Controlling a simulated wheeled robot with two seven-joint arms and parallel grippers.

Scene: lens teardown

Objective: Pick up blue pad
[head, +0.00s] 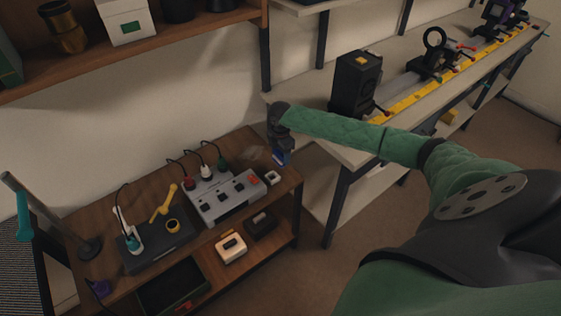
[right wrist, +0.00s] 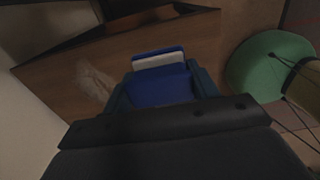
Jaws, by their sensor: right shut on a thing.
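The blue pad (right wrist: 160,90) shows in the middle of the right wrist view, between the two dark fingers of my right gripper (right wrist: 162,84). A pale grey-white strip shows along its far edge. In the head view my right gripper (head: 279,147) points down over the right back corner of the wooden bench, and the blue pad (head: 282,158) shows small and dark blue at its tips. The gripper is shut on the pad. I cannot tell whether the pad is clear of the bench top. My left gripper is not in view.
The wooden bench (head: 154,185) carries a grey station (head: 222,199) with cables, a small white square piece (head: 272,177), and a dark mat (head: 160,243) with a yellow tool. A pale smudge (right wrist: 95,85) marks the bench beside the gripper. A long bench with a black box (head: 355,84) stands right.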

